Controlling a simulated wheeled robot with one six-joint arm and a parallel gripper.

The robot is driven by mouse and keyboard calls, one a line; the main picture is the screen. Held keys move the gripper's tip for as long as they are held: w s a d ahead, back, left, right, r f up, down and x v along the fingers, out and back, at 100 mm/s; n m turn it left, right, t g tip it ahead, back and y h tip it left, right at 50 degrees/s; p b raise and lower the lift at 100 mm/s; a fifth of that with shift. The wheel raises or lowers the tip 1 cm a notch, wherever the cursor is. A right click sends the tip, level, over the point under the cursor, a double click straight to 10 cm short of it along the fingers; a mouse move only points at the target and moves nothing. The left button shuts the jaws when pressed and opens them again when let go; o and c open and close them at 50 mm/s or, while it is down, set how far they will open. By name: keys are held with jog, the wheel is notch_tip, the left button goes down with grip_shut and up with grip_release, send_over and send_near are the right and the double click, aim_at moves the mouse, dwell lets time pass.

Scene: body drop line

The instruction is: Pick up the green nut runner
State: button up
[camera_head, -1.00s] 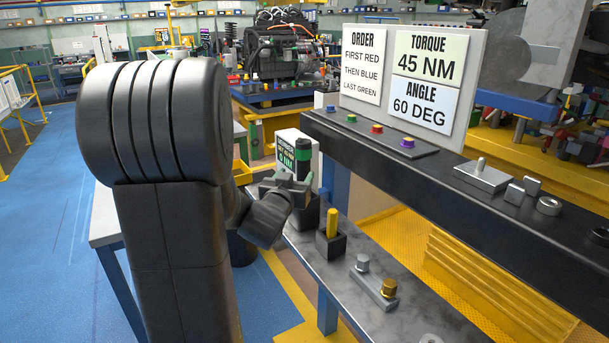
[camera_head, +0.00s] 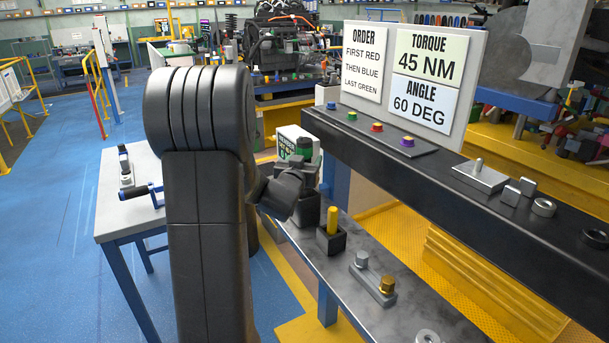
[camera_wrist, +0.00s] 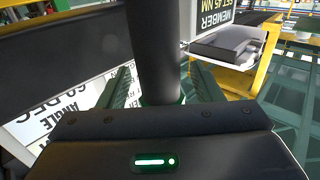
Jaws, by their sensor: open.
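The green nut runner (camera_head: 304,147) stands upright at the far end of the grey bench, with a green band near its dark top. Its lower part is hidden behind my gripper (camera_head: 297,168). In the wrist view the runner's dark shaft (camera_wrist: 157,50) rises between the two fingers of my gripper (camera_wrist: 162,85), with a green ring low on it. The fingers are open, one on each side of the shaft. A gap shows on the left; contact on the right cannot be told.
A white sign box (camera_head: 287,137) stands just behind the runner. A black holder with a yellow rod (camera_head: 332,221) stands nearer on the bench. The long black beam (camera_head: 450,165) and order board (camera_head: 362,60) are to the right. A side table (camera_head: 118,215) with blue-handled tools is left.

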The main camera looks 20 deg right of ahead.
jog(key=c, duration=1.2)
jog(key=shift+r, duration=0.1)
grip_shut()
notch_tip(320, 180, up, 18)
jog(key=p, duration=0.4)
